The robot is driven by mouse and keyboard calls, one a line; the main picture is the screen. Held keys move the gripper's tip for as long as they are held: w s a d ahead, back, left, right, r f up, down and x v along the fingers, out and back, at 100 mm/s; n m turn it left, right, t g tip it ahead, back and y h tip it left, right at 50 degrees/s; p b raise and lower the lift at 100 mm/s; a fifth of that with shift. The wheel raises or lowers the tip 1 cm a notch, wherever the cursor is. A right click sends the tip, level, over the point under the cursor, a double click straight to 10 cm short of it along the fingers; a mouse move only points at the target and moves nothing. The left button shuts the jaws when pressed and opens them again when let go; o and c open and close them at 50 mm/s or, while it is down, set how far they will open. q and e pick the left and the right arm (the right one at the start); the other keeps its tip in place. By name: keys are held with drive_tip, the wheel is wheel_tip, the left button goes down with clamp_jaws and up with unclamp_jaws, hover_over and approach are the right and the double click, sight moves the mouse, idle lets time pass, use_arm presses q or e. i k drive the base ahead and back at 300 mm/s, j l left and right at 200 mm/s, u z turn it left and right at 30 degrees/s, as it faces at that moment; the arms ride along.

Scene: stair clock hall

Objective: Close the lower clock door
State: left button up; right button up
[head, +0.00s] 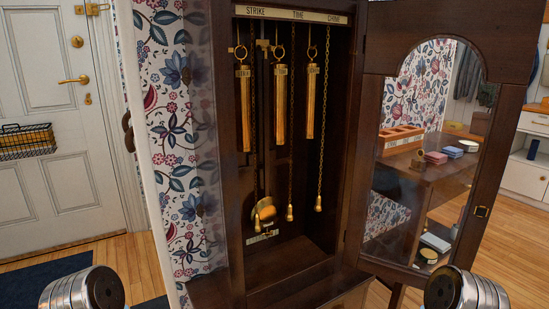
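The tall dark-wood clock case (229,170) stands in the middle of the head view with its front open. The lower clock door (445,35) is a dark frame with an arched clear pane. It stands wide open, swung out to the right of the case. A small brass latch plate (481,212) sits on its free right edge. Inside the case hang three brass weights (280,105), chains and a pendulum (265,212). Neither gripper is in view; only rounded metal parts of my arms show at the bottom left and bottom right corners.
Through the pane I see a wooden table (450,178) with a compartment tray (401,137) and small boxes (436,158). A white door (60,110) with a wire basket (27,142) is at the left. A dark blue rug (50,278) lies on the floor there.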

sight(503, 35)
drive_tip(key=z, duration=0.7)
drive_tip(key=l+z, duration=0.2)
drive_tip(key=z, duration=0.3)
drive_tip(key=i+l+z, duration=0.1)
drive_tip(key=z, duration=0.35)
drive_tip(key=i+l+z, duration=0.1)
drive_tip(key=z, duration=0.4)
drive_tip(key=i+z, duration=0.2)
drive_tip(key=z, duration=0.25)
drive_tip(key=i+j+u, duration=0.1)
drive_tip(key=i+u, duration=0.15)
drive_tip(key=i, duration=0.9)
drive_tip(key=i+l+u, duration=0.2)
drive_tip(key=i, duration=0.9)
drive_tip(key=i+u, duration=0.45)
drive_tip(key=i+l+u, duration=0.15)
drive_tip(key=i+u, duration=0.3)
drive_tip(key=i+l+u, duration=0.25)
drive_tip(key=u, duration=3.5)
